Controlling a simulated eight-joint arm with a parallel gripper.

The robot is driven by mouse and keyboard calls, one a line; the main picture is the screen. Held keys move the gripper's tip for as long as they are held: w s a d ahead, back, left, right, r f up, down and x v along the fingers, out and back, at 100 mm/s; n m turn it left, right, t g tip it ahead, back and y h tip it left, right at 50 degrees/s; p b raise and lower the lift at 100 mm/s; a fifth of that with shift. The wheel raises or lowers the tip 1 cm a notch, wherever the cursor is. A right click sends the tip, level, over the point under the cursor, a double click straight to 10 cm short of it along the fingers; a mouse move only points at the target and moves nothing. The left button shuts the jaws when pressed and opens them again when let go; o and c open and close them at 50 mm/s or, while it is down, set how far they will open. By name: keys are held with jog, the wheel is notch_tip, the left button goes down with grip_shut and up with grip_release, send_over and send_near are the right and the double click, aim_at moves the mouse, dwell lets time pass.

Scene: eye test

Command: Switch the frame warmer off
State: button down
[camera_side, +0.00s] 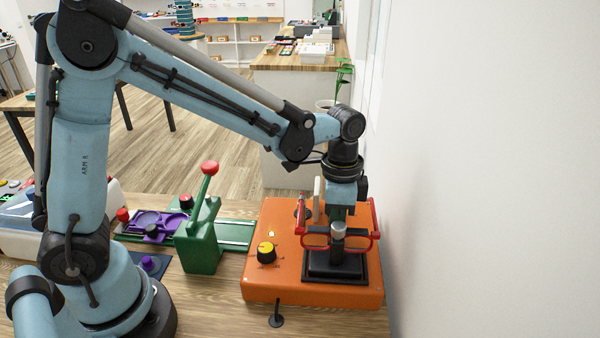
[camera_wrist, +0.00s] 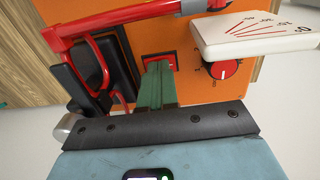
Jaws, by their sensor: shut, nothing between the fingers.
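The frame warmer is an orange box (camera_side: 285,285) on the wooden bench at the right; its orange top also fills much of the wrist view (camera_wrist: 195,95). A small red switch (camera_wrist: 151,58) in a dark surround is set in that top. My gripper (camera_side: 338,214) is over the box, pointing down, its green fingers shut together and empty. In the wrist view the fingertips (camera_wrist: 158,66) overlap the switch and hide part of it. I cannot tell whether they touch it, or which way the switch is set. The side view does not show the switch.
Red glasses frames (camera_side: 306,246) surround a black stand (camera_side: 336,271) close to my gripper. A white scale plate (camera_wrist: 250,30) rises near a red dial (camera_wrist: 222,70). A yellow-topped knob (camera_side: 266,252) sits on the box's left. A green lever unit (camera_side: 199,245) stands left; a wall is right.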

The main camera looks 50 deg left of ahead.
jog(key=r, duration=0.4)
jog(key=shift+s+d+r, duration=0.15)
jog(key=shift+s+r, duration=0.05)
jog(key=shift+r, duration=0.05)
notch_tip(320, 180, up, 10)
jog(key=shift+f, duration=0.2)
jog(key=shift+w, duration=0.1)
jog(key=shift+w+a+g+h, duration=0.3)
jog(key=shift+w+a, duration=0.2)
jog(key=f, duration=0.4)
jog(key=d+f, duration=0.1)
jog(key=f, duration=0.4)
jog(key=s+f, duration=0.1)
jog(key=f, duration=0.3)
jog(key=shift+s+d+f, duration=0.1)
jog(key=shift+d+f, duration=0.05)
jog(key=shift+f, duration=0.25)
